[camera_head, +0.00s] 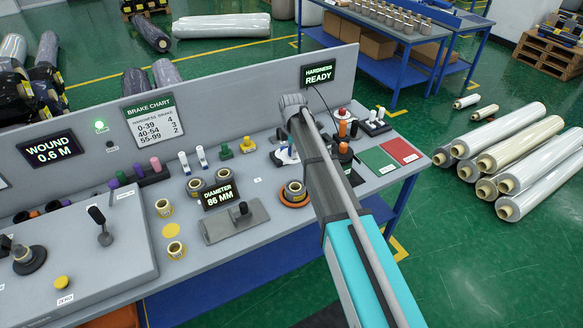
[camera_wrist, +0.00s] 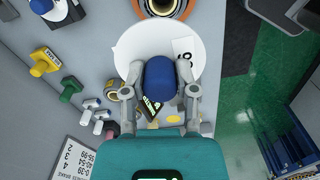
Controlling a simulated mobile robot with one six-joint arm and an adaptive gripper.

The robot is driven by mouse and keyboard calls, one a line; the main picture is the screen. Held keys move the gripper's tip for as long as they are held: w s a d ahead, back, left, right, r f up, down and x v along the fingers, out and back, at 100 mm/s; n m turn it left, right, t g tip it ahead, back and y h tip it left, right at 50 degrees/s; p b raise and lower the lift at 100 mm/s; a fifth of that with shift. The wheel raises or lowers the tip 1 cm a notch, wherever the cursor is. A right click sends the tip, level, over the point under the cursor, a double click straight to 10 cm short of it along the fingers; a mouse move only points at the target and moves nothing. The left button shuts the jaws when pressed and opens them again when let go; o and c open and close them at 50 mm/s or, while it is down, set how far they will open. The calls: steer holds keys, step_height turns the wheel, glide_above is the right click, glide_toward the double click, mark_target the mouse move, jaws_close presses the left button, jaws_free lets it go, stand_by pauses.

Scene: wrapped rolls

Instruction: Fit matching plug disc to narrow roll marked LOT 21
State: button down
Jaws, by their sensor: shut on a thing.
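In the wrist view my gripper (camera_wrist: 160,72) is closed on a rounded blue handle (camera_wrist: 160,88). A broad white disc (camera_wrist: 150,38) with a printed paper label shows just beyond the handle; whether the two are joined is unclear. An orange ring (camera_wrist: 138,6) with a roll in it lies past the disc. In the head view the orange ring (camera_head: 283,203) holds a short roll (camera_head: 294,190), partly behind my arm. Other short narrow rolls stand at the diameter display (camera_head: 221,195) and at the bench front (camera_head: 175,250). I cannot read LOT 21 on any roll.
Yellow (camera_head: 247,145) and green (camera_head: 226,152) handled pieces and white-topped ones stand along the back panel. Green (camera_head: 379,160) and red (camera_head: 402,150) mats lie at the bench's right end. Long wrapped rolls (camera_head: 540,160) lie on the floor at right.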

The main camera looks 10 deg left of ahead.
steer(key=shift+a, duration=0.15)
steer(key=shift+f, duration=0.15)
steer(key=b, duration=0.7)
glide_toward(296, 182)
steer(key=shift+s+r, duration=0.7)
steer(key=shift+s, duration=0.35)
steer(key=shift+s+f+b, duration=0.1)
steer(key=shift+f+b, duration=2.8)
steer(key=shift+b, duration=0.15)
steer(key=shift+f+b, duration=1.5)
steer(key=shift+c, duration=1.5)
jaws_free()
steer(key=shift+r, duration=0.1)
